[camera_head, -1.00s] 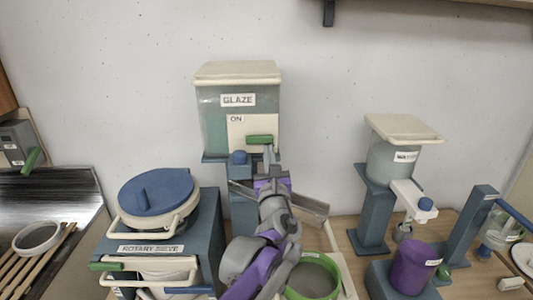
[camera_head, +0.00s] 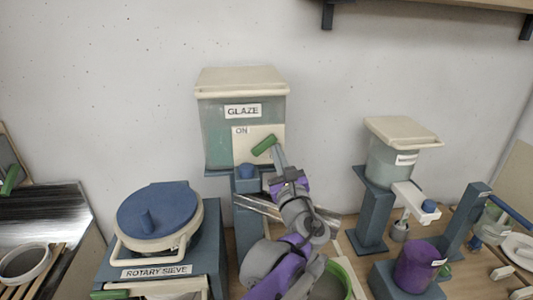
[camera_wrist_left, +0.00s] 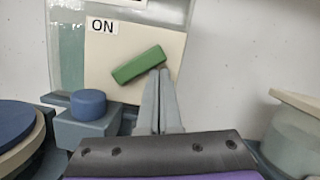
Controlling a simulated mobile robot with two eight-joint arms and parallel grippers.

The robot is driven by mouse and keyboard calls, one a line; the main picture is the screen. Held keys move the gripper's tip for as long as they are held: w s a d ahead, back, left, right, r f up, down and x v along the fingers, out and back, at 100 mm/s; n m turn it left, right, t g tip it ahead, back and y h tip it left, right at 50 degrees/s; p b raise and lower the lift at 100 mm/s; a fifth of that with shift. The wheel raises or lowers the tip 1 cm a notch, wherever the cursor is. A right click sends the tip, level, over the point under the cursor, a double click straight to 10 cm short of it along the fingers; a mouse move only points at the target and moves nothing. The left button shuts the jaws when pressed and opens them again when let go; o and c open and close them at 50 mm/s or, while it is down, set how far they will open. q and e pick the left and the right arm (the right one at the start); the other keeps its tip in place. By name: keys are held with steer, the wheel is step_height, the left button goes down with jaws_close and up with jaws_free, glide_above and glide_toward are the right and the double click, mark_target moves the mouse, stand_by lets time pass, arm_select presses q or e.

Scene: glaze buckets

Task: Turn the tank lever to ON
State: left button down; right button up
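The glaze tank (camera_head: 215,135) stands at the back centre with a pale lid. Its cream plate (camera_head: 247,150) has an ON label at the upper left. The green tank lever (camera_head: 263,146) sits on this plate, tilted with its right end up. It also shows in the left wrist view (camera_wrist_left: 138,65). My left gripper (camera_head: 277,152) is at the lever's right end; in the wrist view its fingers (camera_wrist_left: 160,78) lie side by side, shut, with tips just under that end and seemingly touching it. Nothing shows between the fingers. My right gripper is not in view.
A blue knob (camera_wrist_left: 88,104) sits left of the fingers, below the plate. The rotary sieve (camera_head: 170,268) with blue lid is at the left. A water tank (camera_head: 388,165) on a stand and a purple cup (camera_head: 412,265) are at the right. A green-rimmed bucket (camera_head: 337,272) is below my arm.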

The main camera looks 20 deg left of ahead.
mark_target(265, 132)
arm_select(q)
step_height(265, 132, up, 2)
steer(key=n+g, duration=0.1)
steer(key=n, duration=0.3)
steer(key=n+g+y+p, duration=0.1)
steer(key=n, duration=0.3)
steer(key=shift+s+d+r, duration=0.1)
steer(key=shift+r, duration=0.05)
steer(key=n, duration=0.1)
steer(key=r+n+g, duration=0.1)
steer(key=n, duration=0.1)
steer(key=a+n, duration=0.1)
steer(key=n, duration=0.1)
steer(key=shift+s+a+r+y, duration=0.1)
steer(key=shift+s+r+y, duration=0.2)
steer(key=shift+s, duration=0.1)
steer(key=shift+s+a, duration=0.1)
steer(key=shift+a, duration=0.05)
steer(key=shift+a+r, duration=0.1)
steer(key=shift+r, duration=0.05)
